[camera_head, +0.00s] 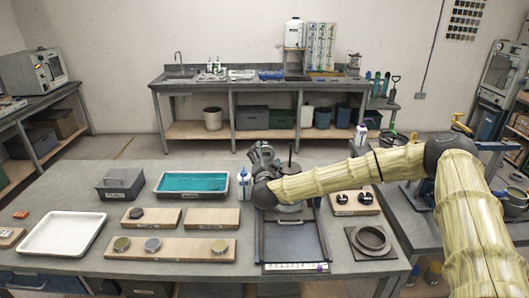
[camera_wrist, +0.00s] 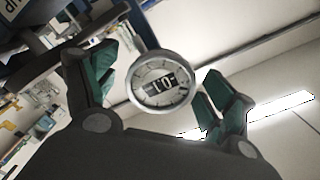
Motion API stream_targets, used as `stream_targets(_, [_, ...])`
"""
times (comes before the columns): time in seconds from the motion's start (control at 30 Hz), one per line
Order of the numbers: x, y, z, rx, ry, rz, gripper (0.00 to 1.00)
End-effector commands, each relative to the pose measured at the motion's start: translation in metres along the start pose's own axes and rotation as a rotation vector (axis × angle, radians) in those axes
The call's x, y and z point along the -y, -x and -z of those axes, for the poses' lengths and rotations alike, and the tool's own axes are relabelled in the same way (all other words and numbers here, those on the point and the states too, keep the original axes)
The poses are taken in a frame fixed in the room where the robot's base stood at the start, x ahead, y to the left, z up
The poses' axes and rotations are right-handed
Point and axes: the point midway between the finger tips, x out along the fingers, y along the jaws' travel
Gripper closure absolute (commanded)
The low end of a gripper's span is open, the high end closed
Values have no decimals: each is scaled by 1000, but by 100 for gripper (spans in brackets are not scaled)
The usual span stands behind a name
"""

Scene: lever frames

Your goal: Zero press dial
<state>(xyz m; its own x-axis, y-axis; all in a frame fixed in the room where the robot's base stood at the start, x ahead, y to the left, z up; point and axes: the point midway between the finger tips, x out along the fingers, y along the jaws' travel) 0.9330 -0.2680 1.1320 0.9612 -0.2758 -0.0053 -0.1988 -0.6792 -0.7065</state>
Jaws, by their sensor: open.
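The press dial (camera_wrist: 162,82) is a round white-faced gauge with a silver rim and a dark window. Its reading appears tilted or upside down in the wrist view, and I cannot read it surely. My gripper (camera_wrist: 160,75) is open, its green-padded fingers on either side of the dial with visible gaps. In the head view my gripper (camera_head: 262,155) is over the far part of the press (camera_head: 262,240), a dark flat frame on the table. My forearm and gripper hide the dial and the upper press there.
On the grey table (camera_head: 190,275) are a teal-filled tray (camera_head: 192,197), a white tray (camera_head: 25,250), wooden boards with small discs (camera_head: 165,265), a grey box (camera_head: 121,183), a white bottle (camera_head: 244,184) and a ring on a square plate (camera_head: 371,240). A workbench stands behind.

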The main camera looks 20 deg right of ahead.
Motion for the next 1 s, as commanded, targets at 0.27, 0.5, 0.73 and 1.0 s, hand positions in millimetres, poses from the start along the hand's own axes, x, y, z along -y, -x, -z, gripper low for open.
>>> stream_targets(0.27, [-1,-12,0,0,0,-1,16])
stream_targets(0.5, [-1,-12,0,0,0,-1,24])
stream_targets(0.73, [-1,-12,0,0,0,-1,63])
stream_targets(1.0, [0,-12,-1,2,36,0,62])
